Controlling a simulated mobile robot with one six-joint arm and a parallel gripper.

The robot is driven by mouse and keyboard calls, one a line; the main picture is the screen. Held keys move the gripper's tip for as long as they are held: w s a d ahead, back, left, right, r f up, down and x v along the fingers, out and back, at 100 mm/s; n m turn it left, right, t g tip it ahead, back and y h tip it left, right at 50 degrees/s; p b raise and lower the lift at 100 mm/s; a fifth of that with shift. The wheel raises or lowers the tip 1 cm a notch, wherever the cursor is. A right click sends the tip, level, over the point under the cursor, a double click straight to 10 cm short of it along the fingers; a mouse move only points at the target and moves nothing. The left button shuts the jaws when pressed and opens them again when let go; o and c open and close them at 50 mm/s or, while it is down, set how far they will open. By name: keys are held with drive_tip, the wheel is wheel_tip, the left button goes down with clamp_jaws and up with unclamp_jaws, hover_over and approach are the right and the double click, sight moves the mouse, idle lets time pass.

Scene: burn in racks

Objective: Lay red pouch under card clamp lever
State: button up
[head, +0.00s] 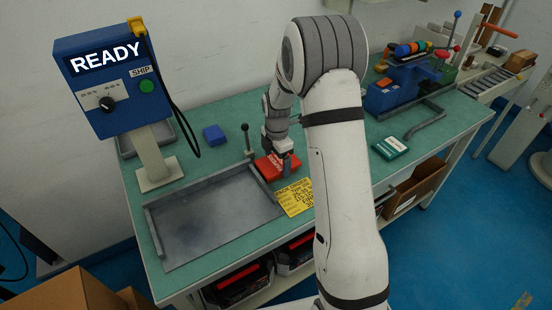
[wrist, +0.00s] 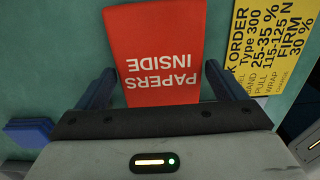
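The red pouch (head: 277,166), printed "PAPERS INSIDE", lies flat on the green bench beside the tray's far right corner. In the wrist view the pouch (wrist: 155,45) lies between my fingers. My gripper (head: 277,153) is low over the pouch; in the wrist view my gripper (wrist: 158,75) has its fingers spread, one along each side, with slim gaps. The clamp lever (head: 247,142), a thin upright rod with a black knob, stands just left of the pouch. The yellow pack order card (head: 293,197) lies nearer, right of the tray. The clamp's jaw cannot be made out.
A shallow grey tray (head: 210,222) fills the bench's left front. A blue block (head: 214,135) lies behind it, also in the wrist view (wrist: 28,132). A blue READY box (head: 110,80) stands on a post at left. A green-white box (head: 390,148) and blue machine (head: 392,95) stand right.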

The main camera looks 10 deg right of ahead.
sight(277, 162)
drive_tip(key=shift+o, duration=0.9)
drive_tip(key=shift+r, duration=0.3)
wheel_tip(277, 162, up, 11)
drive_tip(key=s+r+m+t, duration=0.1)
drive_tip(key=s+r+m, duration=0.8)
drive_tip(key=s, duration=0.4)
drive_tip(key=s+m+t, duration=0.1)
drive_tip(key=s+m, duration=1.1)
drive_tip(key=s, duration=0.3)
drive_tip(key=shift+s+a+f+m+t, duration=0.2)
drive_tip(key=shift+f+m+t, duration=0.1)
drive_tip(key=shift+f, duration=0.1)
drive_tip(key=shift+w, duration=0.1)
